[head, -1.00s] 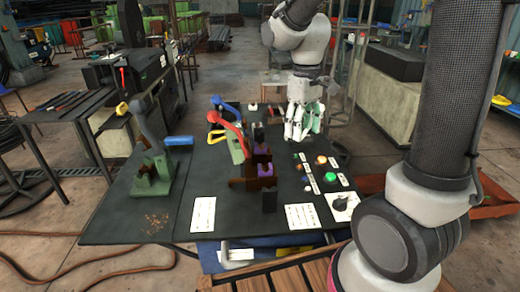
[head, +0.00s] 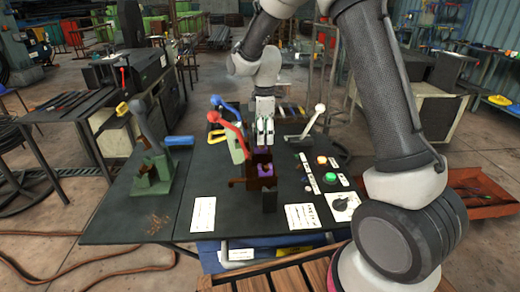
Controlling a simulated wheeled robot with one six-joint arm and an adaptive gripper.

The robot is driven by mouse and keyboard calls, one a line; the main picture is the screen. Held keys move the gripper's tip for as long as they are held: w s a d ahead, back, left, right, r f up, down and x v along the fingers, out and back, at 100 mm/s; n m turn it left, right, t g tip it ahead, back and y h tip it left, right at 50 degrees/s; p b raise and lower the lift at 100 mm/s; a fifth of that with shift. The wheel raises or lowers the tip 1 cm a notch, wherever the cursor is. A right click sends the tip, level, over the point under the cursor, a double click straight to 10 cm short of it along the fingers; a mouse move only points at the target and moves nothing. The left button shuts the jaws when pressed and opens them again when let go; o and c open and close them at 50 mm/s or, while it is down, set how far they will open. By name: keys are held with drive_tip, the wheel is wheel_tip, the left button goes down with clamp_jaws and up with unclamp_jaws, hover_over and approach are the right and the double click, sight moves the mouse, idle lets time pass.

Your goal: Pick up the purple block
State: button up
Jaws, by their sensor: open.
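A small purple block (head: 265,171) shows in the dark red-brown holder (head: 261,184) near the middle of the black tabletop. A second purple area behind it is mostly hidden by my gripper. My gripper (head: 264,142) points down just behind and above the visible purple part, with its fingers apart and nothing seen between them. Whether the fingertips touch anything is too small to tell.
Red (head: 227,123) and blue (head: 224,104) levers stand close to the left of my gripper. A white-knobbed lever (head: 320,108) stands to the right. A button panel (head: 325,172) is at the right, a green device (head: 155,172) at the left.

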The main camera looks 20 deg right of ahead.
sight(260, 148)
wheel_tip(260, 148, down, 4)
drive_tip(key=shift+r, duration=0.1)
drive_tip(key=shift+d, duration=0.1)
drive_tip(key=shift+c, duration=0.2)
clamp_jaws()
